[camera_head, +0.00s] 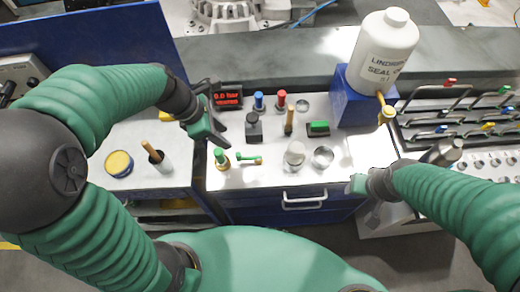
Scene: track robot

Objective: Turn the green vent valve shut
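A small brass fitting with a green round top (221,158) stands at the left front of the white bench top. Just right of it is a low brass piece with a green lever (247,158), lying roughly left to right. I cannot tell for sure which of these is the vent valve. My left gripper (219,130) is above the bench's left edge, a little behind the green-topped fitting and apart from it. Its dark fingers look spread, with nothing between them. My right gripper (362,196) is at the bench's front right edge, far from the green parts; its fingers are hard to make out.
A blue-topped valve (258,101), a red-topped valve (281,99) and a green switch (318,128) stand further back. A white bottle (382,52) stands on a blue block (357,103).

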